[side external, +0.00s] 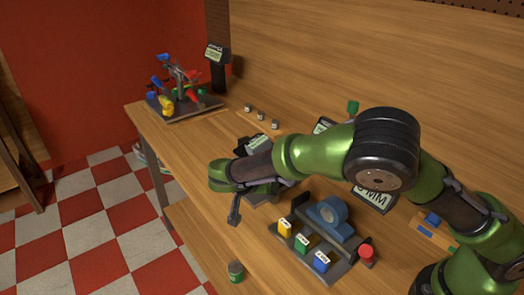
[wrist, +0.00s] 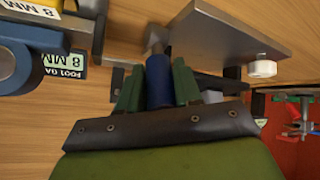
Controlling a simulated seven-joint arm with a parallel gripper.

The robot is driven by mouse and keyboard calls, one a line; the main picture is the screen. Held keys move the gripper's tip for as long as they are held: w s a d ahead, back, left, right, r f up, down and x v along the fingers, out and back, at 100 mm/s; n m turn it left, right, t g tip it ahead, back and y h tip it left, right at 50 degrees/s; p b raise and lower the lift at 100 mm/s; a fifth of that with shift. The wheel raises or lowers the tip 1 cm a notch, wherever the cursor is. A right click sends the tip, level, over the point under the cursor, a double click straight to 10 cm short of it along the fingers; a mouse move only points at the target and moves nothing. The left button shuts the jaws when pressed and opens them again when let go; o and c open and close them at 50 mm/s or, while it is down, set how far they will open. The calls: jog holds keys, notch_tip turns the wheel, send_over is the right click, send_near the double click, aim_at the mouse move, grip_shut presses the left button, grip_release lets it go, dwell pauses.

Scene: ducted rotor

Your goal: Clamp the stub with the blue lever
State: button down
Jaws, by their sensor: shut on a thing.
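In the wrist view my gripper (wrist: 157,88) has its two green fingers closed on either side of a blue cylindrical handle (wrist: 158,78), which I take for the blue lever. A grey metal rod (wrist: 154,42) runs on from the handle, close to a grey plate (wrist: 228,35). A white, short cylinder (wrist: 262,69) sits by the plate's right end; I cannot tell whether it is the stub. In the side view my arm covers the fingers and most of the grey fixture (side external: 262,196) below, so the clamp's state is hidden.
A dark rack (side external: 318,262) with yellow, green and blue tagged parts and a blue ring (side external: 330,214) stands in front. A red-capped part (side external: 366,252) is beside it.

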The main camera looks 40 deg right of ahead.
jog(key=shift+a+f+h, duration=0.25)
jog(key=shift+a+h, duration=0.1)
jog(key=shift+h, duration=0.25)
jog(key=c, duration=0.8)
grip_release()
jog(key=shift+c, duration=0.2)
jog(key=v, duration=1.7)
jog(key=shift+f, duration=0.25)
jog(key=shift+a, duration=0.1)
